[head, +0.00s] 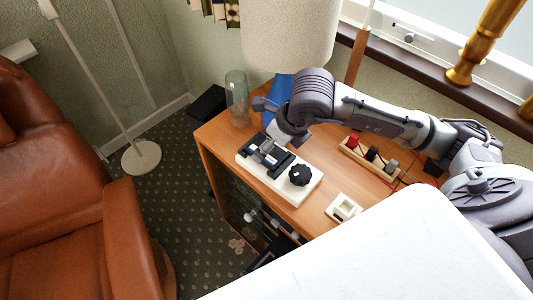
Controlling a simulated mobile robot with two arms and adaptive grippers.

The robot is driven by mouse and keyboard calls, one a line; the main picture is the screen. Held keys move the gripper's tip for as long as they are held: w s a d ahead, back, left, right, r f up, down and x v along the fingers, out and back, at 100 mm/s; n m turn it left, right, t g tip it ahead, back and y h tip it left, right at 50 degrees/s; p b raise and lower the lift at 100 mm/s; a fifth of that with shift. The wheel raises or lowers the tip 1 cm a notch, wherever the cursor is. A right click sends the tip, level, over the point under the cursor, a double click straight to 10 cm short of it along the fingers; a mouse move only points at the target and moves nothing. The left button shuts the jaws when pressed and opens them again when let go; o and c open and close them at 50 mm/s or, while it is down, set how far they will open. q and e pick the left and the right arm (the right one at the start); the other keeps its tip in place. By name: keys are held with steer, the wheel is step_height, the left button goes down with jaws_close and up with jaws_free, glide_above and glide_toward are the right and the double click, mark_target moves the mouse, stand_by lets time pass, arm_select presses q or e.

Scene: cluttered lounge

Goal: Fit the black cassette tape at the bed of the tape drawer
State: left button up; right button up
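A white device (308,190) sits on the wooden cabinet top, with a black round knob (300,175) near its right end. A black flat part (279,163) lies at its left end; it looks like the tape drawer or the cassette tape, and I cannot tell the two apart here. My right gripper (264,148) points down over this black part, at or just above it. Its fingers are small and partly hidden by my wrist, so I cannot see whether they are open or shut on the tape. My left gripper is not in view.
On the cabinet (225,145) stand a glass vase (237,100), a blue object (282,90), a lamp with a pale shade (290,30), a wooden strip with coloured plugs (352,152) and a small white box (343,208). A brown armchair (75,215) is at left.

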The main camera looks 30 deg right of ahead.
steer(key=x, duration=0.1)
steer(key=b+x, duration=0.1)
steer(key=x, duration=0.2)
steer(key=shift+d+f+b, duration=0.2)
steer(key=shift+d+b, duration=0.1)
steer(key=shift+b, duration=0.05)
steer(key=shift+w, duration=0.15)
steer(key=c, duration=1.2)
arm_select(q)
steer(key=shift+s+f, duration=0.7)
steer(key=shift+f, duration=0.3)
arm_select(e)
steer(key=shift+c, duration=0.2)
steer(key=shift+r, duration=0.1)
